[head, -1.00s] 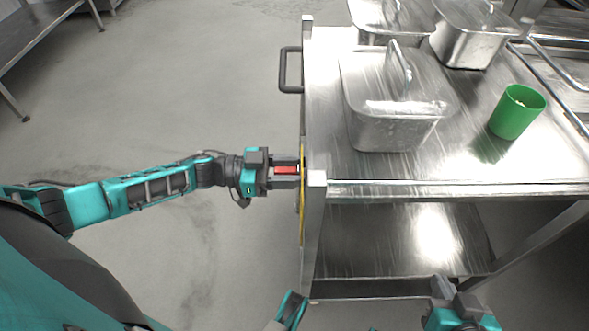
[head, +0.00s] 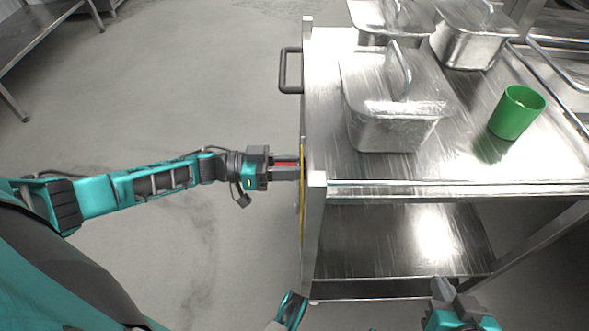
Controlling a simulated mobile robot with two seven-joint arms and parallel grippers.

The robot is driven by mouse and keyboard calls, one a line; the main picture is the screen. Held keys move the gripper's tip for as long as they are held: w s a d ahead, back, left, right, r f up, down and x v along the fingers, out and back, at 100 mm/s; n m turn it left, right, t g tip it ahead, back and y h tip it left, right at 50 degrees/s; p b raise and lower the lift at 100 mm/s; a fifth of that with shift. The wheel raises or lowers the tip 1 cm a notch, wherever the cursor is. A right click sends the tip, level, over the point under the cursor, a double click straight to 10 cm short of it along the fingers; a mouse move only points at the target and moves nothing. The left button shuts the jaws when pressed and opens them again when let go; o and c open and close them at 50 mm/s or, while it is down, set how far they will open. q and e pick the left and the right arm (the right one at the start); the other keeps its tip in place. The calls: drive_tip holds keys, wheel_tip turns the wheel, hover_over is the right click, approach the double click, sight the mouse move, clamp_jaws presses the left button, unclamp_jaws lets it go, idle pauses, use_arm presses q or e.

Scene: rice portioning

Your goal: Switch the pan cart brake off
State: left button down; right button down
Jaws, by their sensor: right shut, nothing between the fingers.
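The pan cart (head: 315,179) is a steel cart on the right of the head view. Its near left side carries a yellow plate (head: 301,208), seen nearly edge-on, with a red brake lever (head: 287,164) sticking out to the left. My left gripper (head: 298,167) reaches in from the left against this side. Its fingers lie around the red lever and appear shut on it; only a thin red strip shows between them. My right gripper (head: 443,290) is shut and empty, low in the view in front of the cart's lower shelf.
Lidded steel pans (head: 395,130) and a green cup (head: 517,112) stand on the cart top. A dark handle (head: 285,70) juts from the cart's left side, beyond my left gripper. A steel table (head: 40,40) is at the far left. The floor between is clear.

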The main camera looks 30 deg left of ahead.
use_arm(q)
drive_tip(key=w+n, duration=0.1)
drive_tip(key=w+a+f+n, duration=0.1)
drive_tip(key=shift+a+f+n+b, duration=0.1)
drive_tip(key=shift+f+n+b, duration=0.05)
drive_tip(key=shift+n+b, duration=0.15)
drive_tip(key=c, duration=1.1)
unclamp_jaws()
drive_tip(key=shift+o, duration=0.2)
